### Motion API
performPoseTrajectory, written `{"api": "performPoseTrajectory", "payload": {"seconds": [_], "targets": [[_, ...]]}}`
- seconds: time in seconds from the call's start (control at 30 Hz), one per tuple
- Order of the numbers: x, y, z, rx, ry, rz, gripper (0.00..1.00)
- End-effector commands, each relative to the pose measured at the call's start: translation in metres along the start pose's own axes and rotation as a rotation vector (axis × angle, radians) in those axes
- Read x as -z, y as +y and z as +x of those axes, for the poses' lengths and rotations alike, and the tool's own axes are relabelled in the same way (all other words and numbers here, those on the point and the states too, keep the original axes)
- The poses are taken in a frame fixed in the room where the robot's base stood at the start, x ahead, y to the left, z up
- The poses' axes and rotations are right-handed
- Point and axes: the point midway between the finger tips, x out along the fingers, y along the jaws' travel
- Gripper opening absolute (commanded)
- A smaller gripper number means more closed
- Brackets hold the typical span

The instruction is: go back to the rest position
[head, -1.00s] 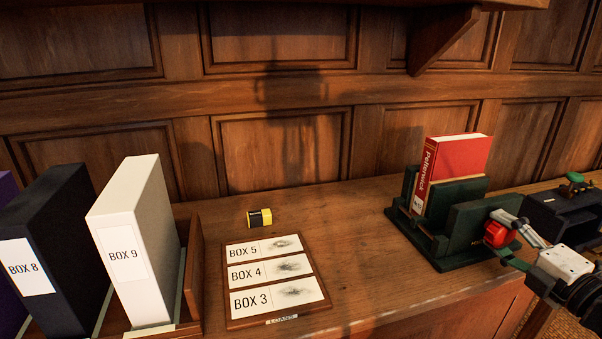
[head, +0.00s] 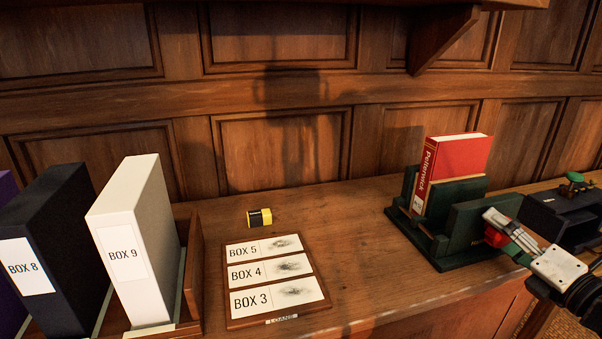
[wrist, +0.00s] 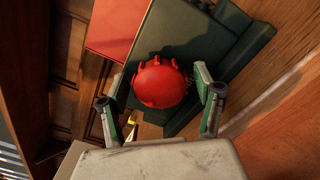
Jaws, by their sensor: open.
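My gripper (head: 512,238) is at the right in the head view, by the front of a dark green book holder (head: 466,262). In the wrist view its two fingers (wrist: 160,80) are spread apart on either side of a round red knob with a lobed rim (wrist: 162,86). A gap shows between the knob and each finger. A red book (head: 462,160) stands upright in the holder.
A dark box with a green knob (head: 562,218) stands right of the holder. A yellow and black object (head: 260,217) lies mid-table beyond a board of box labels (head: 275,318). White (head: 130,250) and black (head: 42,240) file boxes stand at left. Table between board and holder is clear.

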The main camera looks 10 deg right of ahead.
Motion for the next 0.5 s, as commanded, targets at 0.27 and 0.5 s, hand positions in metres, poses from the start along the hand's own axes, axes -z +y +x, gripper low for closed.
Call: {"api": "performPoseTrajectory", "payload": {"seconds": [0.27,0.5], "targets": [[0.0,0.0,0.0,0.0,0.0,-0.181,0.65],[0.0,0.0,0.0,0.0,0.0,-0.182,0.57]]}}
